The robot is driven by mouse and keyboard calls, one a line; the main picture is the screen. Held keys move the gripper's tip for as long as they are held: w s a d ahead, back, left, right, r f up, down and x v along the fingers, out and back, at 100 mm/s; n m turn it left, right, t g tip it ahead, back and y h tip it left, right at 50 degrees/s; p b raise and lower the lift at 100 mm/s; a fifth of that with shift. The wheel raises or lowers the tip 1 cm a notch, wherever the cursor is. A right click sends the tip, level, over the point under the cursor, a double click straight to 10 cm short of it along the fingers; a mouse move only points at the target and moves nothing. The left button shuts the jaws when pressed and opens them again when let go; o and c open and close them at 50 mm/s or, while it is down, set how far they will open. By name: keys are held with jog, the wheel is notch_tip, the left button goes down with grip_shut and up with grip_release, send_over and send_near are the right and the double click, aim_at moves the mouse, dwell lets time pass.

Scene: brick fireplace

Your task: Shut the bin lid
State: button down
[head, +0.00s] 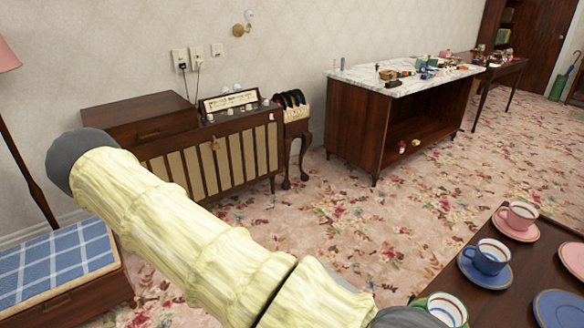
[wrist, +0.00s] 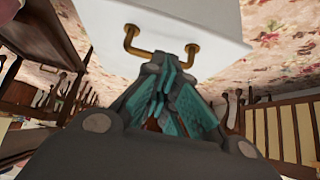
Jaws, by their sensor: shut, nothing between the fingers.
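A white, smooth-faced, box-like thing (wrist: 205,25) with a brass bar handle (wrist: 130,42) fills the upper middle of the wrist view. It may be the bin, but only part of it shows, and I cannot make out a lid or whether one is open. My gripper (wrist: 178,60) is shut and empty, its teal-padded fingertips together right by the handle's right end. I cannot tell whether they touch the handle. The head view shows no clear bin, and my gripper is out of sight there.
A dark table (head: 528,262) with cups and saucers stands close at the lower right. A wooden radio cabinet (head: 215,152) lines the wall. A marble-topped unit (head: 352,75) with small items stands beyond. A blue-checked bench (head: 55,262) is at left. Flowered carpet (head: 345,220) lies open between.

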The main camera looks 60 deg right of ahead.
jog(key=w+a, duration=0.1)
jog(key=a, duration=0.5)
jog(key=shift+w+a+f, duration=0.15)
jog(key=shift+w+f, duration=0.05)
jog(key=shift+f, duration=0.25)
